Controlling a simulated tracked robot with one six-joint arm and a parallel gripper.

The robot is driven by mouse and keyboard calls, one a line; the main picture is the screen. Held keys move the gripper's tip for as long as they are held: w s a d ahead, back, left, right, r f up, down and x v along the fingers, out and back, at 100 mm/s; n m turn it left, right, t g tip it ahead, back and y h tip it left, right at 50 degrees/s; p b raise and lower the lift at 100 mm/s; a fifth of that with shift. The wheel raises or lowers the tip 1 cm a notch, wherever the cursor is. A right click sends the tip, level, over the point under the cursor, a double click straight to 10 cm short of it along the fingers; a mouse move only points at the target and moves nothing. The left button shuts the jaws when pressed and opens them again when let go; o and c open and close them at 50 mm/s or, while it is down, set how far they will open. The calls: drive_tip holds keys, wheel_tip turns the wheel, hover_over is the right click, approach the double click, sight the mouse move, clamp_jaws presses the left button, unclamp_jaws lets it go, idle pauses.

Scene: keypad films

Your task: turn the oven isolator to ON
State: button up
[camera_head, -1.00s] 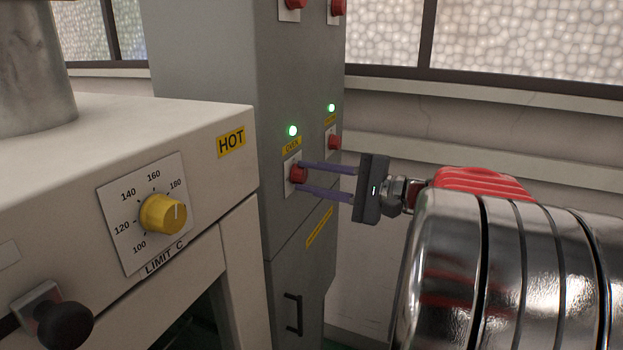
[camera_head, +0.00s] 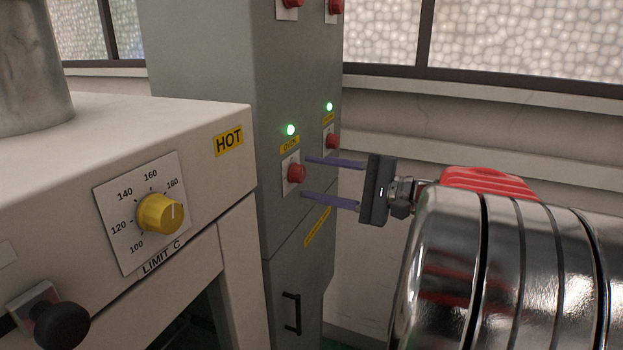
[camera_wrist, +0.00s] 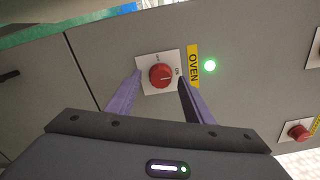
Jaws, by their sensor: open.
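The oven isolator (camera_head: 296,173) is a red knob on a white plate on the grey cabinet, under a yellow OVEN label (camera_head: 290,145). A green lamp (camera_head: 291,130) above the label is lit. In the wrist view the knob (camera_wrist: 161,76) shows whole, its pale mark pointing toward the plate's label side; the small lettering there is hard to read. My gripper (camera_head: 304,178) is open, its two purple fingers above and below the knob in the head view and clear of it. In the wrist view the fingers lie either side of the plate, the knob between them untouched.
A second red knob (camera_head: 333,141) with its own green lamp (camera_head: 329,107) is close to the right. An oven marked HOT (camera_head: 229,141), with a yellow limit dial (camera_head: 160,213), stands at the left. Free room lies right of the cabinet, before the wall.

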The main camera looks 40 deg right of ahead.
drive_tip(key=v, duration=1.2)
drive_tip(key=shift+s+f, duration=0.1)
drive_tip(key=shift+s, duration=0.05)
idle(0.4)
